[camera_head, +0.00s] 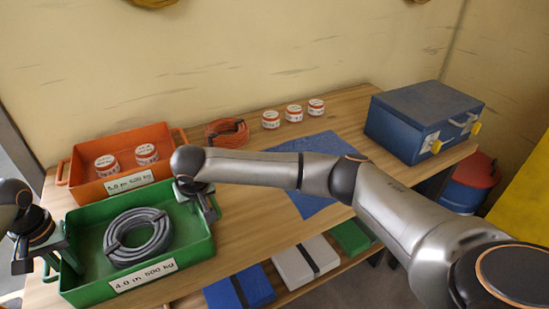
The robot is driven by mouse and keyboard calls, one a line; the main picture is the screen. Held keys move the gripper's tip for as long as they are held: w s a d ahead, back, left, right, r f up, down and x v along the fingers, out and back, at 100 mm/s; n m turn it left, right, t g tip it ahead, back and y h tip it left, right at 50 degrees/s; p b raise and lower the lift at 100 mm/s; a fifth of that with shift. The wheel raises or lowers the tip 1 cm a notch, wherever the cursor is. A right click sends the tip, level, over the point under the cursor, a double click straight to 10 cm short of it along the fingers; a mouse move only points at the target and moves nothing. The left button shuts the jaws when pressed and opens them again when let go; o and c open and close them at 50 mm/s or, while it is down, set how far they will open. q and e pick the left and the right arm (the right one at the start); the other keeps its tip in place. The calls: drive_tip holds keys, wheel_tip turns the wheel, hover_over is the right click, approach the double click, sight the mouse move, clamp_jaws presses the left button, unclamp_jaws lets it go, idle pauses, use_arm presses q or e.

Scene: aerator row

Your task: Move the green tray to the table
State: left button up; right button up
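The green tray (191,258) is at the front left, with a coiled grey hose (160,238) in it and a white label reading "4.0 m 500 kg" on its front. It appears level; I cannot tell whether it rests on the wooden table (250,225) or hangs just above it. My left gripper (46,263) is at the tray's left handle, its fingers apart on either side of it. My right gripper (198,208) points down at the tray's right end, where its wrist and fingers hide the handle; its grip is unclear.
An orange tray (80,172) with white-and-red tins stands right behind the green tray. An orange coil (227,132), several tins, a blue mat (318,147) and a blue case (420,115) are farther right. Boxes lie on a shelf below. My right arm crosses above the mat.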

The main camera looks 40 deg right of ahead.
use_arm(q)
drive_tip(key=shift+o, duration=1.2)
use_arm(e)
drive_tip(key=shift+o, duration=1.2)
use_arm(q)
drive_tip(key=shift+r, duration=0.15)
wheel_tip(320, 180, up, 12)
drive_tip(key=shift+f, duration=0.2)
drive_tip(key=shift+r, duration=0.1)
use_arm(e)
drive_tip(key=shift+s+r, duration=0.1)
drive_tip(key=shift+r, duration=0.2)
drive_tip(key=v, duration=1.1)
drive_tip(key=shift+s+r, duration=0.15)
drive_tip(key=shift+r, duration=0.05)
use_arm(q)
drive_tip(key=shift+s, duration=0.1)
use_arm(e)
drive_tip(key=shift+s+f, duration=0.1)
